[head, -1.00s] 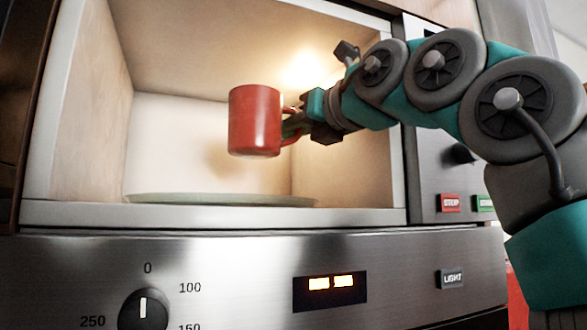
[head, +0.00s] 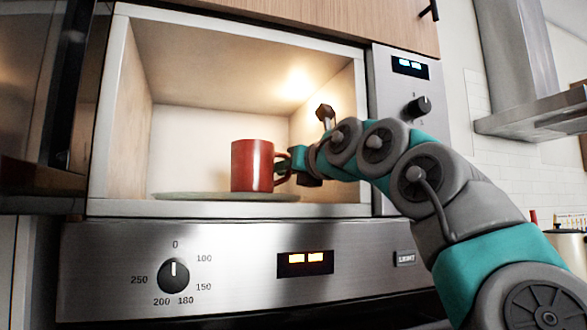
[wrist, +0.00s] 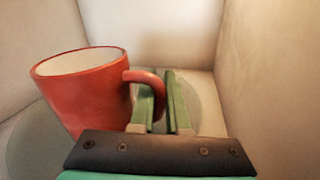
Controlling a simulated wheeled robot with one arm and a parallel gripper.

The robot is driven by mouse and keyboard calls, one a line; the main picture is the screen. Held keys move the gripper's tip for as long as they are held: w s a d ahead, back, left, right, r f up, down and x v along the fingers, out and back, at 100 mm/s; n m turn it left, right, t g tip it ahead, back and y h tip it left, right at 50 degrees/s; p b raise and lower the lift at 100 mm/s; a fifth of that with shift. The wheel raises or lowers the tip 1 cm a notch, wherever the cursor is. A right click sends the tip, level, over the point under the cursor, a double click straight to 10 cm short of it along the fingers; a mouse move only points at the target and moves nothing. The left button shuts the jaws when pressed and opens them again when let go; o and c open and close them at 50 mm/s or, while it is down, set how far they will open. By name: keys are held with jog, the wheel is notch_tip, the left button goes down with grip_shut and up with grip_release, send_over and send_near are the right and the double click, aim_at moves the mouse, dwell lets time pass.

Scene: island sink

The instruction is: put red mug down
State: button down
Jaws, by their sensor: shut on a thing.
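The red mug (head: 252,166) is upright inside the lit microwave, at the front part of the round plate (head: 190,195). Its base is at about the plate's level; I cannot tell if it touches. My gripper (head: 284,164) comes in from the right and is shut on the mug's handle. In the wrist view the mug (wrist: 85,95) is at the left, its handle by the green fingers of my gripper (wrist: 165,100). The mug's open top faces up, and no contents show.
The microwave's frame (head: 230,209) surrounds the cavity, with side walls close to my arm on the right. An open dark door (head: 45,110) stands at the left. Below is an oven panel with a knob (head: 173,275). A range hood (head: 530,100) is at the far right.

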jog(key=shift+w+f, duration=0.1)
jog(key=shift+f, duration=0.1)
dwell(0.3)
jog(key=c, duration=0.9)
grip_release()
jog(key=shift+f, duration=0.1)
jog(key=shift+r, duration=0.25)
jog(key=shift+s+d+f, duration=0.1)
jog(key=shift+s+d, duration=0.05)
jog(key=shift+s, duration=0.15)
jog(key=b+v, duration=0.2)
jog(key=v, duration=0.9)
jog(key=shift+s, duration=0.15)
